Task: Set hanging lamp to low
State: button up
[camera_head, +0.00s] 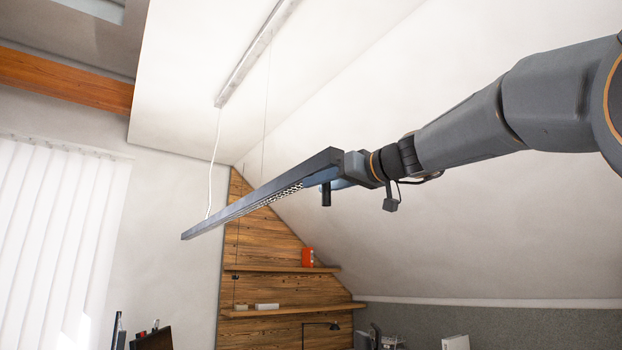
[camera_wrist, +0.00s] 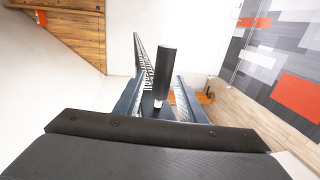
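The hanging lamp (camera_head: 255,200) is a long, thin dark bar with a grid underside, hung on thin cables in the head view. Part of it shows as a narrow dark strip in the wrist view (camera_wrist: 144,58). A short black cylinder (camera_head: 326,195) hangs down near the lamp's right end. In the wrist view this cylinder (camera_wrist: 166,68) has a pale end and stands between my two fingers. My gripper (camera_head: 335,181) is at the lamp's right end. Its fingers (camera_wrist: 159,90) look apart, with a gap beside the cylinder; contact cannot be told.
A ceiling rail (camera_head: 255,52) holds the lamp's cables. The sloped white ceiling (camera_head: 480,230) lies behind my arm. Wooden shelves (camera_head: 290,309), one bearing an orange-red object (camera_head: 307,257), are on the plank wall below. Open air surrounds the lamp.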

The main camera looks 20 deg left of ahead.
jog(key=shift+p+x, duration=0.55)
jog(key=shift+x, duration=0.75)
grip_shut()
